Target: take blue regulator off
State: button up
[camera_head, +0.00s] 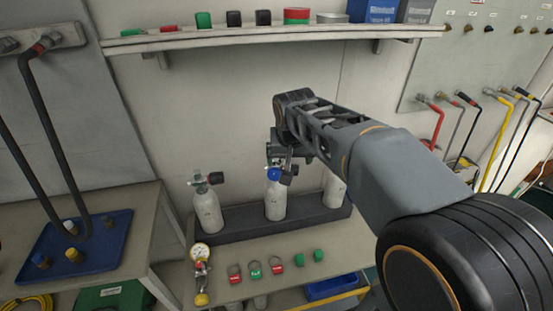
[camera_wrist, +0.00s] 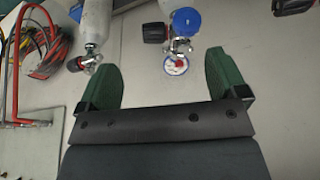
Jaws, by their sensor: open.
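The blue regulator (camera_head: 274,174) sits at the top of the middle white cylinder (camera_head: 275,203), which stands in a dark rack. In the wrist view its blue round part (camera_wrist: 186,20) is near the top. A small blue-rimmed dial (camera_wrist: 176,64) lies below it, between my fingers. My gripper (camera_wrist: 157,62) is open, with green finger pads apart on either side of the dial. The blue round part is beyond the fingertips. In the head view my gripper (camera_head: 277,153) is just above the regulator, partly hidden by my arm; contact cannot be told.
A left cylinder (camera_head: 207,211) and a right cylinder (camera_head: 335,191) flank the middle one. A gauge (camera_head: 200,252) and several red and green tags lie on the bench in front. A shelf (camera_head: 270,37) runs above. Coloured hoses (camera_head: 490,140) hang at right.

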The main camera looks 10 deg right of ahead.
jog(key=shift+o, duration=0.7)
jog(key=w+a+m, duration=0.1)
jog(key=w, duration=0.8)
jog(key=shift+r+m+h+b, duration=0.3)
send_over(281, 160)
jog(key=a, duration=0.1)
jog(key=f, duration=0.6)
jog(key=shift+a+f, duration=0.2)
jog(key=shift+f, duration=0.2)
jog(key=shift+p+x, duration=0.35)
jog(key=shift+x, duration=2.65)
jog(key=shift+w, duration=0.15)
jog(key=shift+r, duration=0.15)
jog(key=c, duration=1.3)
